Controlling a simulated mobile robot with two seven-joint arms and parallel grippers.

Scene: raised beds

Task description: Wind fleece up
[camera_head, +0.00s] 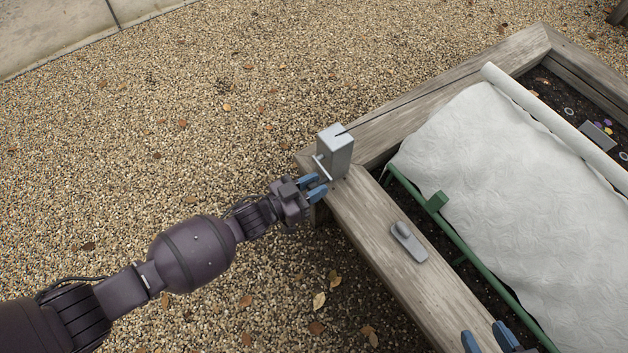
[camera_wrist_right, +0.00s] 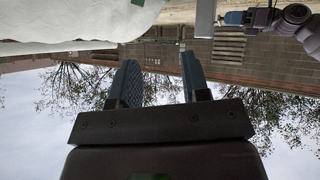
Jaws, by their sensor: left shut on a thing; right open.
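The white fleece (camera_head: 520,180) lies over the raised bed, with a white roll (camera_head: 555,118) along its far edge and a green bar (camera_head: 470,255) along its near edge. A grey metal box (camera_head: 335,150) stands on the bed's corner with a thin pale crank handle (camera_head: 321,166) on its side. My left gripper (camera_head: 318,187) is shut on the end of this handle. My right gripper (camera_head: 486,342) is open and empty above the near wooden rail, partly cut off by the frame. Its open fingers show in the right wrist view (camera_wrist_right: 160,85), with fleece (camera_wrist_right: 80,20) nearby.
A grey latch (camera_head: 408,243) sits on the near wooden rail (camera_head: 375,225). A green block (camera_head: 437,201) sits on the green bar. Dark soil with small items (camera_head: 597,134) shows beyond the roll. Gravel (camera_head: 200,120) around the bed is open.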

